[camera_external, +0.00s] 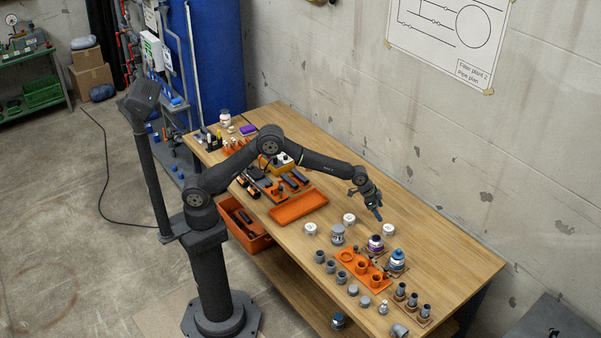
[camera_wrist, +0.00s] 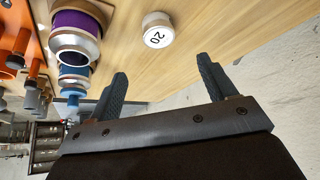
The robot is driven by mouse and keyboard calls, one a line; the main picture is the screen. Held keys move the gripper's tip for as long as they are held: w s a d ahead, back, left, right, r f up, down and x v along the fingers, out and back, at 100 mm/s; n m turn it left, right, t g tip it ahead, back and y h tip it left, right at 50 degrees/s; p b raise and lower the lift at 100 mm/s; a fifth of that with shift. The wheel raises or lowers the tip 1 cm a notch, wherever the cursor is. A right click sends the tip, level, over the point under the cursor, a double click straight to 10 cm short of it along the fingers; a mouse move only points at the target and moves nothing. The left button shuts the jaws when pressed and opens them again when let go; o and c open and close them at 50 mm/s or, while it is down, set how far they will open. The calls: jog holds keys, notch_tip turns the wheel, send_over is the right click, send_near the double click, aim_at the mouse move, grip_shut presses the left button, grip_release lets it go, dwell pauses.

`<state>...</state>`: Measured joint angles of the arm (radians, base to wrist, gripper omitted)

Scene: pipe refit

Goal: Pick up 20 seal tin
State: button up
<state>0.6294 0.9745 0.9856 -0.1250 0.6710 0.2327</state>
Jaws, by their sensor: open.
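The 20 seal tin (camera_wrist: 157,30) is a small round white tin with "20" on its lid. In the wrist view it lies on the bare wood beyond my gripper (camera_wrist: 161,68), whose two dark fingers are apart with nothing between them. In the external view my gripper (camera_external: 378,214) is above the table, close to a white tin (camera_external: 388,230) that appears to be the same one. Two more white tins, a middle one (camera_external: 349,218) and a left one (camera_external: 310,229), stand nearby; their labels are too small to read.
A purple-banded fitting (camera_external: 376,243) and a blue-topped fitting (camera_external: 397,260) stand close to the tin, near an orange holder (camera_external: 350,259). Several grey fittings stand around it. An empty orange tray (camera_external: 298,206) lies further left. The wood toward the wall is clear.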

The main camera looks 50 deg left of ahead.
send_over(388, 228)
jog(key=s+a, duration=0.1)
jog(key=a, duration=0.1)
notch_tip(388, 228, down, 6)
jog(key=shift+s+r, duration=0.15)
jog(key=shift+x, duration=2.9)
jog(key=shift+s, duration=0.15)
jog(key=c, duration=1.1)
